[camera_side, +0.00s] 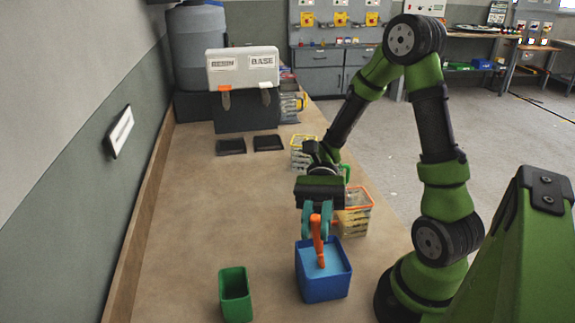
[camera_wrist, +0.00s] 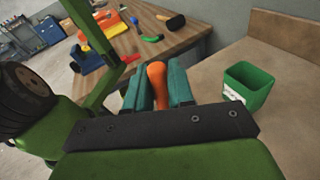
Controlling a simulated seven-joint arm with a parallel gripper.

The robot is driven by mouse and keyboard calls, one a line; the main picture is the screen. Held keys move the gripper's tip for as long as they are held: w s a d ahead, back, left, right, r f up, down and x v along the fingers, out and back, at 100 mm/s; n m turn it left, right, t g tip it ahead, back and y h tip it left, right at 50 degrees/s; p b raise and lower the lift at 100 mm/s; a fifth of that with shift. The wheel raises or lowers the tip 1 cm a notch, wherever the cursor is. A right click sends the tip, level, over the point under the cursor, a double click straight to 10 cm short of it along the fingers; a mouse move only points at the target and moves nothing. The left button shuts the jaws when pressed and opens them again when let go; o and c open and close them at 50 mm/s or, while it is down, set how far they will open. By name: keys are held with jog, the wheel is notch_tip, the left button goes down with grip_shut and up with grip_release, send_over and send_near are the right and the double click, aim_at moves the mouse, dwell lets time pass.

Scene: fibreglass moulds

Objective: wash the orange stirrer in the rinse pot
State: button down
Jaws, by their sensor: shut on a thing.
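The orange stirrer (camera_side: 318,238) is held upright in my gripper (camera_side: 318,217), whose teal fingers are closed around its upper part. In the side view its lower end reaches down over the opening of a blue square pot (camera_side: 322,289) holding light-blue liquid (camera_side: 316,258). The tip appears at or in the liquid; how deep it sits is hard to tell. In the wrist view the orange handle (camera_wrist: 157,84) stands between the two teal fingers of my gripper (camera_wrist: 158,88). The blue pot does not show in the wrist view.
A green bin (camera_side: 235,296) stands left of the blue pot and shows in the wrist view (camera_wrist: 248,86). An orange-rimmed container (camera_side: 355,214) stands behind the pot. The left table area is clear.

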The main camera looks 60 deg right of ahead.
notch_tip(320, 180, up, 7)
jog(key=a, duration=0.1)
jog(key=shift+w+a+f, duration=0.15)
jog(key=shift+w+f, duration=0.05)
dwell(0.5)
dwell(0.5)
jog(key=shift+r, duration=2.5)
jog(key=shift+f, duration=0.1)
